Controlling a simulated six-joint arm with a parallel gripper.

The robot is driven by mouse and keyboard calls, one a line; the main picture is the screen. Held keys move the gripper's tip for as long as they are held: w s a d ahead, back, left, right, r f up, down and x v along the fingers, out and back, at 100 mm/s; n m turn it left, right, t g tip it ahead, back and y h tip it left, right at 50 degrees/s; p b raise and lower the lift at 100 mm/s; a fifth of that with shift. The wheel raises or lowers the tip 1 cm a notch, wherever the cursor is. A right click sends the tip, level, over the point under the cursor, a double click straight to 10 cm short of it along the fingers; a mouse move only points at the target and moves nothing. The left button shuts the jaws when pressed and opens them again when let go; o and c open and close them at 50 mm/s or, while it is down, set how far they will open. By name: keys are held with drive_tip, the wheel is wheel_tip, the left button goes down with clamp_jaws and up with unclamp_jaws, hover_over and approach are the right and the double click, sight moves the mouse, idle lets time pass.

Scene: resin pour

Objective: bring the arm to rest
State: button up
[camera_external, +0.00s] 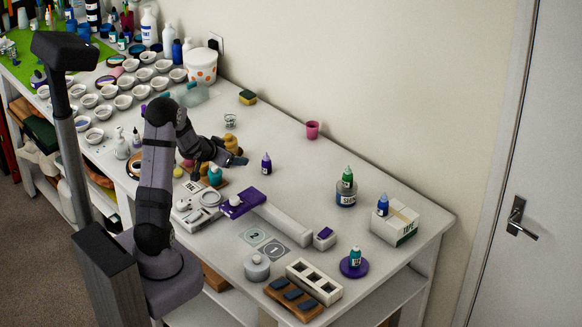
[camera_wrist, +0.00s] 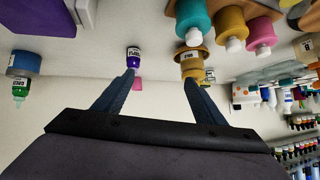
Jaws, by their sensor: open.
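My gripper (camera_external: 220,167) hangs over the white worktable (camera_external: 330,200), close above a small group of bottles. In the wrist view my gripper (camera_wrist: 160,82) shows two dark fingers spread wide apart with nothing held between them. That view is upside down. A small purple bottle (camera_wrist: 133,58) appears by one fingertip and a gold bottle (camera_wrist: 191,66) by the other. Whether the fingers touch either bottle is hard to tell. In the external view the purple bottle (camera_external: 266,164) stands right of my gripper and a teal bottle (camera_external: 215,176) stands just beneath it.
A scale (camera_external: 197,208), a purple-ended white bar (camera_external: 280,220) and a lidded pot (camera_external: 256,267) lie nearer the front. A green bottle (camera_external: 347,178) and a tape box (camera_external: 396,222) stand at right. Several white cups (camera_external: 123,102) fill the left.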

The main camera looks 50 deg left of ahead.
drive_tip(key=d+g, duration=0.1)
drive_tip(key=d, duration=0.2)
drive_tip(key=s+d+r, duration=0.1)
drive_tip(key=d, duration=0.2)
drive_tip(key=s+d+r+m+g+p, duration=0.1)
drive_tip(key=d, duration=0.3)
drive_tip(key=shift+s+r+g, duration=0.1)
drive_tip(key=shift+s+g, duration=0.05)
drive_tip(key=shift+g, duration=0.15)
drive_tip(key=s+d+f+g+h+b, duration=0.1)
drive_tip(key=s+d+g, duration=0.1)
drive_tip(key=s+d, duration=0.4)
drive_tip(key=s+d+f+g+h+b, duration=0.1)
drive_tip(key=s+d+f+g, duration=0.1)
drive_tip(key=s+d, duration=0.3)
drive_tip(key=s+d+f+g+h+b, duration=0.1)
drive_tip(key=s+d+g, duration=0.2)
drive_tip(key=s, duration=0.9)
drive_tip(key=shift+s+d+f, duration=0.1)
drive_tip(key=shift+d, duration=0.8)
drive_tip(key=shift+s+d+f, duration=0.1)
drive_tip(key=shift+d, duration=0.8)
